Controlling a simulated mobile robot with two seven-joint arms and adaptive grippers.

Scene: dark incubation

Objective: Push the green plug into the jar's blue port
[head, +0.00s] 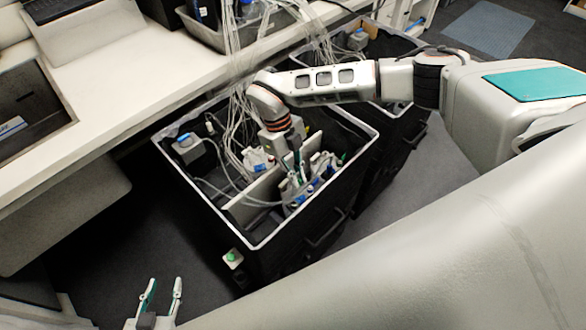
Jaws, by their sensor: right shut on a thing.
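My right gripper (298,170) reaches down into the open black bin (305,238), among tubes and small fittings. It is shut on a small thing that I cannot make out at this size. I cannot pick out the green plug with certainty. Several blue parts (299,200) sit just below the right fingertips, beside a pale divider (250,197). Which jar or port they belong to is unclear. A grey jar-like unit with a blue top (187,146) stands in the bin's far left corner. My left gripper (160,296) is open and empty at the bottom left, outside the bin.
A round green button (232,256) on a pale plate is at the bin's near corner. Clear tubes (236,75) hang from a tray (207,35) on the white bench (115,100) into the bin. A second black bin (402,135) stands behind. Dark floor is free at lower left.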

